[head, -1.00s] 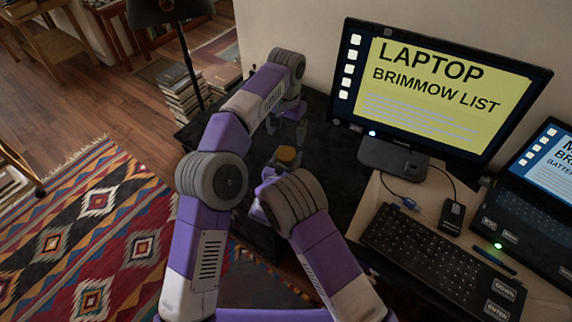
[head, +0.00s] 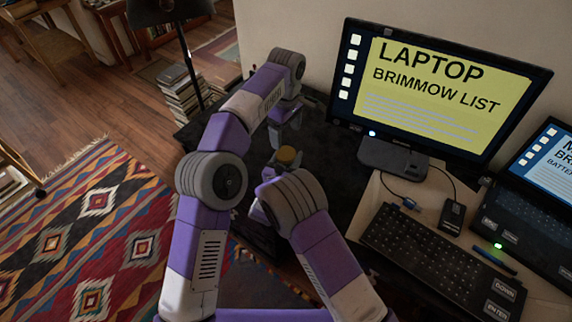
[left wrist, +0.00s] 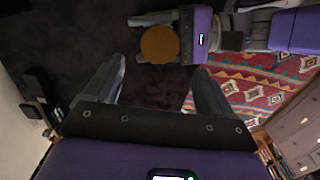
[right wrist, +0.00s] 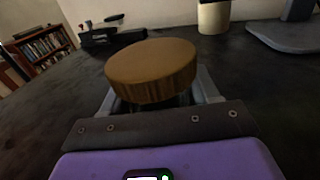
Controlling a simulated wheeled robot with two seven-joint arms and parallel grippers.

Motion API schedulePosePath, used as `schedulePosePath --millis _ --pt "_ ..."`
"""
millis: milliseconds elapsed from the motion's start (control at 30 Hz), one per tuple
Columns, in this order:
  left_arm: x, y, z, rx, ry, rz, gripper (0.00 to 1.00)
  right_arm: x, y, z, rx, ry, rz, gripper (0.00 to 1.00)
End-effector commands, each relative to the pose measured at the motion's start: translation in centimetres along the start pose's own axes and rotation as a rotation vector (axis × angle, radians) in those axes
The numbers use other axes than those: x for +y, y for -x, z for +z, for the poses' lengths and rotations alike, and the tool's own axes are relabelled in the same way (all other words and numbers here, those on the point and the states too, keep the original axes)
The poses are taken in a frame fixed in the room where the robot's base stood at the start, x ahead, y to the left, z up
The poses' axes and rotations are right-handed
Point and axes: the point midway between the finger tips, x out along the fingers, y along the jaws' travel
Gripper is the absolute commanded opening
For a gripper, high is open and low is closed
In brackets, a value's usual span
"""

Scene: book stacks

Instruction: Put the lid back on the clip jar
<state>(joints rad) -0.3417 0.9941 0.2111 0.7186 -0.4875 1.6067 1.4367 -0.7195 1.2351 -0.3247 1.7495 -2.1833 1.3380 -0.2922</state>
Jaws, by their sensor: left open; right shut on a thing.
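The round brown lid (head: 287,154) is at my right gripper, just below my left gripper in the head view. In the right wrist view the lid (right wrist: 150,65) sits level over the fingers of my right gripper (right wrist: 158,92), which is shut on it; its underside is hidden. The lid also shows from above in the left wrist view (left wrist: 160,44), between the right fingers. My left gripper (left wrist: 160,88) is open and empty, pointing down over the dark desk. I cannot make out the clip jar clearly; a pale beige cylinder (right wrist: 213,16) stands behind the lid.
The dark desk top (head: 335,165) is mostly clear around the grippers. A monitor (head: 440,90) on its stand, a keyboard (head: 430,240) and a laptop (head: 535,215) are to the right. Small dark items (right wrist: 110,36) lie at the desk's far edge.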

Motion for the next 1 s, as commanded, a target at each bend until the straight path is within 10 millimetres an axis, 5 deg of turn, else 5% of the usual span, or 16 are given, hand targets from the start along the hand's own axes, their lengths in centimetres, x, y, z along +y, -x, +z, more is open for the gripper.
schedulePosePath --millis 433,1000 --pt "0.0 -0.7 0.0 0.000 0.003 -0.002 0.85 0.0 0.0 0.0 0.000 0.000 0.000 0.00" --pt "0.0 -7.8 0.0 0.000 0.002 -0.001 0.85 0.0 0.0 0.0 0.000 0.000 0.000 0.00"
